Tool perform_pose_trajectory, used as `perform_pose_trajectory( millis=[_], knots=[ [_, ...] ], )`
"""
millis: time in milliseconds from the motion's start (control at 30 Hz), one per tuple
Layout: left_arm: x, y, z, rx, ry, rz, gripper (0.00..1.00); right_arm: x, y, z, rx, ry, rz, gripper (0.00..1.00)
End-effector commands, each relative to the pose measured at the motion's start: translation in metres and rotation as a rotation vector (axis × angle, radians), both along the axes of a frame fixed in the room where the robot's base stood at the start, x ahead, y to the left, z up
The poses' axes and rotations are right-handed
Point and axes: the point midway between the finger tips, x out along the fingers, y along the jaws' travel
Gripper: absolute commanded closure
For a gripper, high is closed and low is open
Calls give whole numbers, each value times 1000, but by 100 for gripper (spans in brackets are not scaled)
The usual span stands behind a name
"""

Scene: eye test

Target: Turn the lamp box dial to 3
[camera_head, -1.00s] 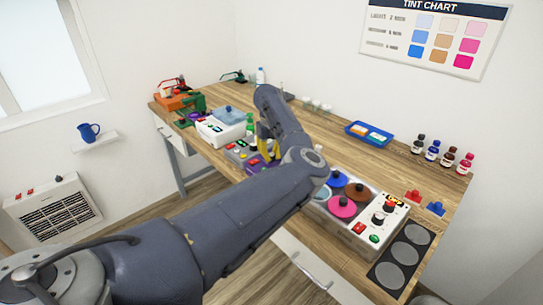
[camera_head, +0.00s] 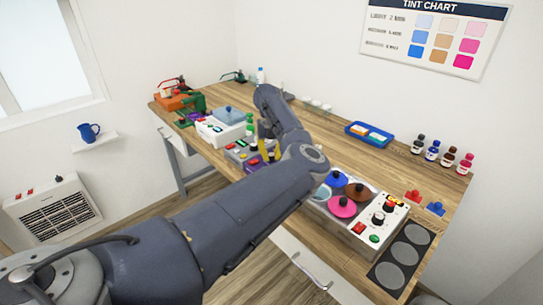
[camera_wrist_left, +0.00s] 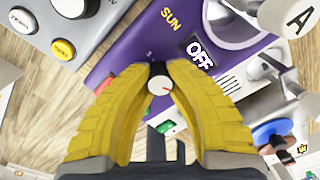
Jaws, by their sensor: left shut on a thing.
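The lamp box (camera_wrist_left: 122,50) is purple, with "SUN" printed on it and a small display (camera_wrist_left: 200,52) reading OFF. It also shows in the head view (camera_head: 252,161), partly hidden by my left arm. Its dial (camera_wrist_left: 160,86) is a pale round knob with a red pointer mark, lying between my yellow fingers in the left wrist view. My left gripper (camera_wrist_left: 163,74) is shut on the dial. In the head view the yellow fingers of my left gripper (camera_head: 268,152) are down at the box. The dial's scale marks are mostly hidden. My right gripper is not in view.
A grey box with buttons (camera_wrist_left: 62,48) adjoins the lamp box. A white box with a blue top (camera_head: 222,128) stands farther left. A blue tray (camera_head: 370,134) and several bottles (camera_head: 432,152) stand at the back.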

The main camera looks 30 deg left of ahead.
Motion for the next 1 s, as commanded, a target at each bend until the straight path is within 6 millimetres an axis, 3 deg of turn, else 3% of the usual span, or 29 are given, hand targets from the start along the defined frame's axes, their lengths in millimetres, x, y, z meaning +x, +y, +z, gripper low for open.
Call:
perform_pose_trajectory(
  millis=[133, 167, 433, 767, 1000],
  knots=[
    [0, 4, 2, 8, -3, 0, 100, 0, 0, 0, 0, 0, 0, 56],
    [0, 4, 2, 8, -3, 0, 80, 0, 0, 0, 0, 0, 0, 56],
    [0, 2, 1, 3, -2, 0, 49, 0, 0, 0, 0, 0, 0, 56],
    [0, 1, 5, 2, -2, 1, 49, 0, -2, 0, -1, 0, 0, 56],
    [0, 2, 38, 2, -4, 2, 49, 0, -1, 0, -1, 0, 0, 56]
  ],
)
